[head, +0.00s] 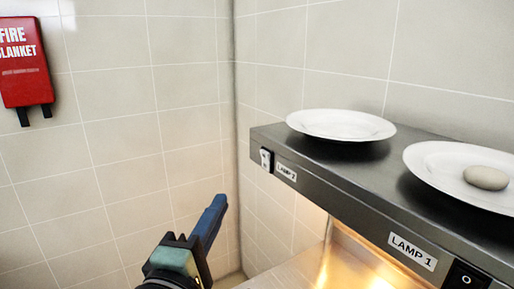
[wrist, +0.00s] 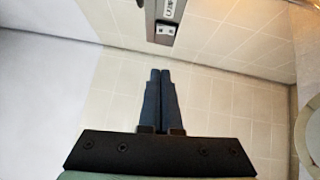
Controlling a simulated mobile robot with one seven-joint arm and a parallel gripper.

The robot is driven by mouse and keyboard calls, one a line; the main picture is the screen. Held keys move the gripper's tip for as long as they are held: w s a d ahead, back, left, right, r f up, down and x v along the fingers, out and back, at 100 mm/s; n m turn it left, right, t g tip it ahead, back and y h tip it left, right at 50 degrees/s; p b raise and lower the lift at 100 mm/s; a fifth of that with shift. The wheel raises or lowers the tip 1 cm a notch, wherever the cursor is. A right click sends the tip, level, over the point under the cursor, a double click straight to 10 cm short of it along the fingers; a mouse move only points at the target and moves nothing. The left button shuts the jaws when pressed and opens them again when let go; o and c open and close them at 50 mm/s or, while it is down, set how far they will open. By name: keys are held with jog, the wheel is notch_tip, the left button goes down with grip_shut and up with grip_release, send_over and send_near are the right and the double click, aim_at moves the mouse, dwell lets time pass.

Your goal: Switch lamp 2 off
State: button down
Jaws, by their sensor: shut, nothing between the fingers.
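The lamp 2 switch (head: 266,160) is a small pale rocker near the left end of the dark metal shelf's front edge. The LAMP 2 label (head: 287,172) is just right of it. The switch also shows in the wrist view (wrist: 165,29), at the top beyond my fingertips. I cannot tell which way the rocker is tipped. My gripper (head: 218,202) is shut and empty, its blue fingers together, left of and below the switch. In the wrist view my fingertips (wrist: 160,74) are apart from the switch. Warm light glows under the shelf.
The shelf (head: 330,175) carries a white plate (head: 341,124) and another plate (head: 430,163) with a pale round item (head: 486,178). A black switch (head: 466,279) is by the LAMP 1 label (head: 412,251). A fire blanket (head: 24,62) hangs on the tiled left wall.

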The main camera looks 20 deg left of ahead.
jog(key=shift+s+d, duration=0.1)
jog(key=shift+s, duration=0.1)
jog(key=p, duration=0.2)
send_near(262, 154)
jog(key=w+a, duration=0.2)
jog(key=a, duration=0.1)
jog(key=shift+w+d+p, duration=0.2)
jog(key=shift+w+d, duration=0.15)
jog(key=shift+w, duration=0.3)
jog(key=shift+w+d+p, duration=0.25)
jog(key=shift+w+d, duration=0.1)
jog(key=shift+w, duration=0.35)
jog(key=shift+w+d+p, duration=0.2)
jog(key=shift+w+d, duration=0.1)
jog(key=shift+w, duration=0.35)
jog(key=shift+r, duration=0.15)
